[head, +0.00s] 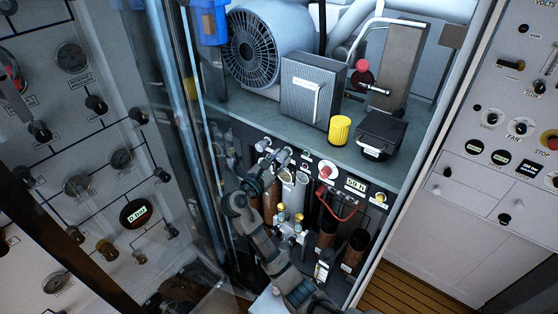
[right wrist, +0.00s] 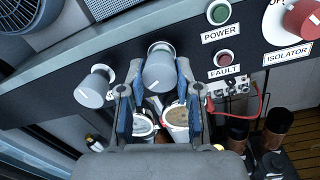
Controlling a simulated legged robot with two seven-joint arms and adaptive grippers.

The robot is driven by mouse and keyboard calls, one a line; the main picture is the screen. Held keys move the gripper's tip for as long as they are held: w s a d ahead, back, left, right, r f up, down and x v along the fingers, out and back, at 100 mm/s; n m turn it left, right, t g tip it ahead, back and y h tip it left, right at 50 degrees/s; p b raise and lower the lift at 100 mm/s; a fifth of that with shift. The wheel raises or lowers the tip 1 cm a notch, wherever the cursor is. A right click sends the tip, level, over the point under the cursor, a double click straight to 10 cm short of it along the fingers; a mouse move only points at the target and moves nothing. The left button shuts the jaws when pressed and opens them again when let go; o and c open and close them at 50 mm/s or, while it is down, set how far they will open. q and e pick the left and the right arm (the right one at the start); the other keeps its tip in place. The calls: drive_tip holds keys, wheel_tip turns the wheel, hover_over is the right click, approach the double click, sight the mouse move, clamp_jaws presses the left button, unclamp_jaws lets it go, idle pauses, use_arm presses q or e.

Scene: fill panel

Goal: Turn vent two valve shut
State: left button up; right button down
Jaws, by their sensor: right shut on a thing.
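Two grey round valve knobs stick out from the panel's dark upper strip. In the right wrist view, the right-hand knob (right wrist: 159,72) sits between the blue-padded fingers of my right gripper (right wrist: 160,95), which is shut on it. The left-hand knob (right wrist: 95,88) is outside the fingers, just to their left. In the head view my right gripper (head: 268,172) reaches up to the knobs, and the free knob (head: 263,145) shows beside it. I cannot read a vent label on either knob. My left gripper is not in view.
Right of the knobs are a green power button (right wrist: 218,14), a red fault button (right wrist: 223,58) and a red isolator knob (right wrist: 303,19). Cylinders (right wrist: 177,118) and a red cable (head: 335,208) lie below. A yellow cap (head: 340,130) stands on the shelf above. A glass door (head: 190,130) is left.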

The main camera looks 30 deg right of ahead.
drive_tip(key=m, duration=0.3)
drive_tip(key=shift+w+f+b, duration=0.1)
drive_tip(key=shift+f+b, duration=0.15)
drive_tip(key=shift+b, duration=0.1)
drive_tip(key=m+b, duration=0.1)
drive_tip(key=m, duration=0.1)
drive_tip(key=shift+m, duration=0.4)
drive_tip(key=m+b, duration=0.4)
drive_tip(key=m, duration=0.1)
drive_tip(key=shift+w+a+m+h, duration=0.1)
drive_tip(key=shift+m+h, duration=0.2)
drive_tip(key=shift+h, duration=0.1)
drive_tip(key=m+g+b, duration=0.1)
drive_tip(key=m+b, duration=0.4)
drive_tip(key=m, duration=0.1)
drive_tip(key=shift+r+m, duration=0.1)
drive_tip(key=shift+m, duration=0.3)
drive_tip(key=m+b, duration=0.2)
drive_tip(key=m, duration=0.1)
drive_tip(key=shift+r+b, duration=0.1)
drive_tip(key=shift+b, duration=0.3)
drive_tip(key=shift+r+m+b, duration=0.15)
drive_tip(key=shift+m+b, duration=0.7)
drive_tip(key=shift+m, duration=0.65)
drive_tip(key=shift+r, duration=0.1)
